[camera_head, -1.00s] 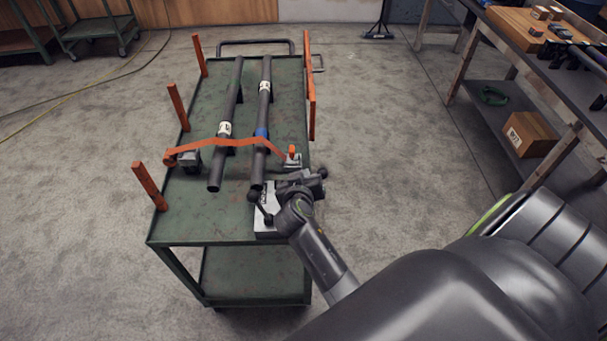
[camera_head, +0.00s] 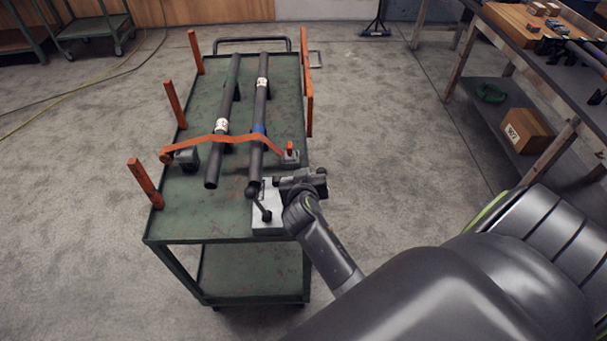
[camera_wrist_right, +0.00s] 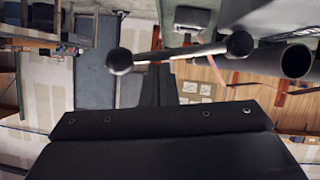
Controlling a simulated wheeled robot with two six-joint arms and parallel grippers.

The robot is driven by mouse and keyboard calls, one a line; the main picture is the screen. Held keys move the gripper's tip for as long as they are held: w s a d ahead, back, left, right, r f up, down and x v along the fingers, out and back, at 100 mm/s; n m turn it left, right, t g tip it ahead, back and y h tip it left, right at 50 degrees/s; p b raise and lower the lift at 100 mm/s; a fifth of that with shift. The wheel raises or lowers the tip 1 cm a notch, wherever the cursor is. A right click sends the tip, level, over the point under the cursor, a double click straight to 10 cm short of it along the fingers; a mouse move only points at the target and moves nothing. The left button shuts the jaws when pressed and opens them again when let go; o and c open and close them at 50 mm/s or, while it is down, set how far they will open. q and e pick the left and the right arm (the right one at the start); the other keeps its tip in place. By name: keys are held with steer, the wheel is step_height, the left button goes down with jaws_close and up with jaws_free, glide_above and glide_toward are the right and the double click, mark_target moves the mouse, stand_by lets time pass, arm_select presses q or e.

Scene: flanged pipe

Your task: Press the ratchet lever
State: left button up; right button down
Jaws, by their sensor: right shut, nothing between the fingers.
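An orange strap (camera_head: 222,139) runs across two dark pipes on a green cart. At its right end a small orange upright lever (camera_head: 290,147) stands on a grey base, apparently the ratchet lever. My right gripper (camera_head: 290,182) is just nearer than this lever, over the cart's right edge; its fingers are hard to make out in the head view. In the wrist view its fingers (camera_wrist_right: 158,85) are together and empty, beside a rod with black ball ends (camera_wrist_right: 180,54). I cannot tell whether they touch it. My left gripper is not in view.
The ball-ended rod (camera_head: 260,204) sits on a pale plate (camera_head: 262,222) at the cart's front right. Orange posts (camera_head: 145,183) line the cart's left edge. A workbench (camera_head: 530,60) stands at the right, with a box on its lower shelf. The floor between is clear.

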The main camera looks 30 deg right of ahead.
steer(key=f+b, duration=0.1)
steer(key=f+m+y+b, duration=0.1)
steer(key=d+f+m+t+b, duration=0.1)
steer(key=shift+s+f+y, duration=0.15)
steer(key=shift+s+y, duration=0.25)
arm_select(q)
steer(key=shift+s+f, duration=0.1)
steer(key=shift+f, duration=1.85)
arm_select(e)
steer(key=shift+d+f+m, duration=0.1)
steer(key=shift+f+m, duration=0.2)
steer(key=shift+f, duration=0.15)
arm_select(q)
steer(key=shift+b, duration=0.3)
arm_select(e)
steer(key=shift+d+r+p, duration=0.1)
steer(key=shift+r+p, duration=0.4)
steer(key=shift+p, duration=0.05)
arm_select(q)
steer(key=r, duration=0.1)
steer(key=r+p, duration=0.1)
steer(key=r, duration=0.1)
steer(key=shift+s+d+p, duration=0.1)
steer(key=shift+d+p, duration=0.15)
steer(key=shift+p, duration=0.15)
arm_select(e)
steer(key=s+a+r, duration=0.3)
steer(key=s+r, duration=0.4)
steer(key=s, duration=0.1)
